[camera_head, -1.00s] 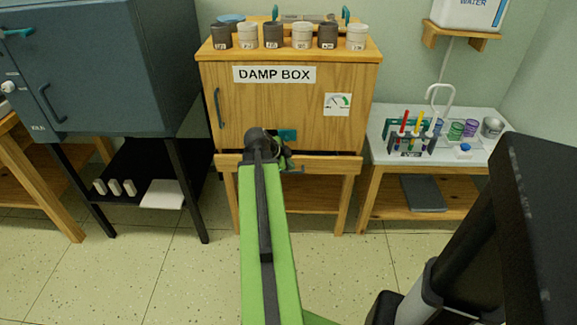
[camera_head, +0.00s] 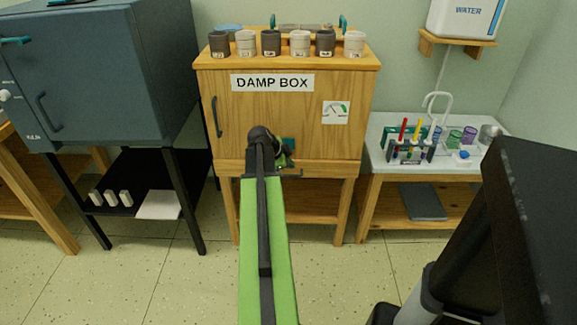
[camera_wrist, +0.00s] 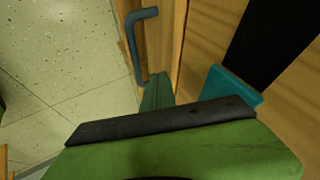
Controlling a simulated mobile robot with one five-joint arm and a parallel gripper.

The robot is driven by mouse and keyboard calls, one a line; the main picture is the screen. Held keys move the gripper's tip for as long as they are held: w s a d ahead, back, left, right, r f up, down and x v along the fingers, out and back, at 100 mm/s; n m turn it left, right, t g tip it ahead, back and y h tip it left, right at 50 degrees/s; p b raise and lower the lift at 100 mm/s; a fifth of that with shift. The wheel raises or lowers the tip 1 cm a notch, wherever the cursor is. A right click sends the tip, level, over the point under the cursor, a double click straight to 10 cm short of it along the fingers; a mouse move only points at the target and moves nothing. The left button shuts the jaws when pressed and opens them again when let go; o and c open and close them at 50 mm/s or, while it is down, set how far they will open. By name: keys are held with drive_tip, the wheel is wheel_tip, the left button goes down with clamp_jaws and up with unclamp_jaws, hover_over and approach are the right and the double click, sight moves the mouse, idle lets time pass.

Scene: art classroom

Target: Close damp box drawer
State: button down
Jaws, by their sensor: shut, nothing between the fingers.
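The damp box (camera_head: 325,130) is a wooden cabinet on legs, with its label on the front. Its drawer (camera_head: 325,169) is the low wooden front below the door. It looks almost flush with the cabinet, and any small gap left is hard to tell. My gripper (camera_head: 283,160) is shut and empty, close in front of the drawer. In the wrist view its green finger (camera_wrist: 157,92) is beside the drawer front; contact is unclear.
A teal tab (camera_head: 288,144) shows low on the box door, beside my gripper. Several cups (camera_head: 300,43) stand on top of the box. A blue-grey kiln-like cabinet (camera_head: 110,75) is at left. A white side table (camera_head: 375,150) with a tool rack stands at right. Floor in front is open.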

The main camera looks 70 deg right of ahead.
drive_tip(key=shift+a, duration=0.15)
drive_tip(key=shift+s+a, duration=0.15)
drive_tip(key=shift+a, duration=0.2)
drive_tip(key=a+r+p, duration=0.8)
drive_tip(key=shift+w+a, duration=0.3)
